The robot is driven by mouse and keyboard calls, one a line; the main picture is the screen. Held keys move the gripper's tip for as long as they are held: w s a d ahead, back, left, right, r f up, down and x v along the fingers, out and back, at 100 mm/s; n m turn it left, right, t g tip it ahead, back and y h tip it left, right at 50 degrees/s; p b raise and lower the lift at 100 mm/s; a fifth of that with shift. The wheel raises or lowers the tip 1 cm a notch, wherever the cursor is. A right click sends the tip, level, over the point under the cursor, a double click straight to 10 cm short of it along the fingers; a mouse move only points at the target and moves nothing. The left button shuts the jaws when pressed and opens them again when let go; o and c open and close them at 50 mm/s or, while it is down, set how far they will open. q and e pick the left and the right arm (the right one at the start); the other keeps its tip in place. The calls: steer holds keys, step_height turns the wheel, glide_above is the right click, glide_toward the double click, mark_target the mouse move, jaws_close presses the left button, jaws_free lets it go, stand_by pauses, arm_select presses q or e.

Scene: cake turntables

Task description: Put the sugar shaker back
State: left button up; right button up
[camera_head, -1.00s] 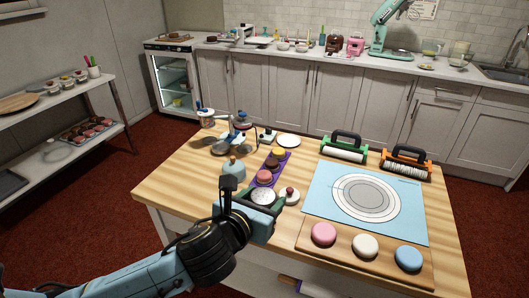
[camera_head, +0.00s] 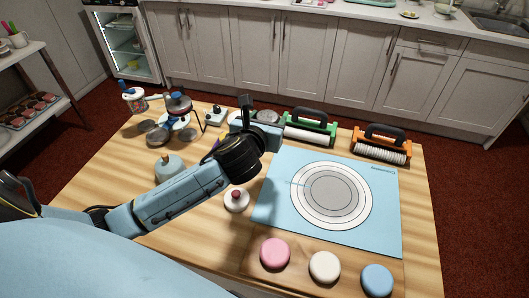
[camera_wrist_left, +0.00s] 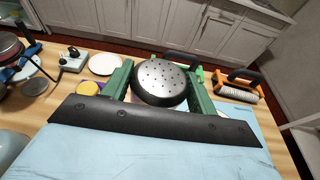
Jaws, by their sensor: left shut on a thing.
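The sugar shaker (camera_wrist_left: 160,82) shows in the left wrist view as a round dark metal cap with many small holes. It sits between the green fingers of my left gripper (camera_wrist_left: 160,90), which is shut on it. In the head view the shaker (camera_head: 268,116) is a grey disc beside my left gripper (camera_head: 254,120), near the back of the table, left of the green-framed roller (camera_head: 308,128). My wrist hides part of it, and I cannot tell how high it is above the table. My right gripper is not in view.
A blue mat (camera_head: 278,208) lies right of my arm. An orange-framed roller (camera_head: 382,146), a grey-blue pot (camera_head: 169,168) and a red-knobbed white item (camera_head: 236,201) stand around. A white plate (camera_wrist_left: 105,64) lies behind left. My arm covers most of the purple tray.

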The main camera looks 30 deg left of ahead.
arm_select(q)
steer(key=w+a+f+n+g+y, duration=0.1)
steer(key=w+a+f+n+y, duration=0.15)
steer(key=w+a, duration=0.35)
steer(key=f+b, duration=0.1)
steer(key=f, duration=0.2)
steer(key=f+b, duration=0.1)
steer(key=f, duration=0.3)
steer(key=a+f+b, duration=0.1)
steer(key=f+b, duration=0.1)
steer(key=f, duration=0.1)
steer(key=shift+s+f, duration=0.25)
steer(key=shift+f, duration=0.1)
steer(key=shift+r, duration=0.1)
steer(key=o, duration=1.1)
steer(key=shift+f, duration=0.2)
steer(key=shift+o, duration=0.2)
steer(key=shift+r, duration=0.1)
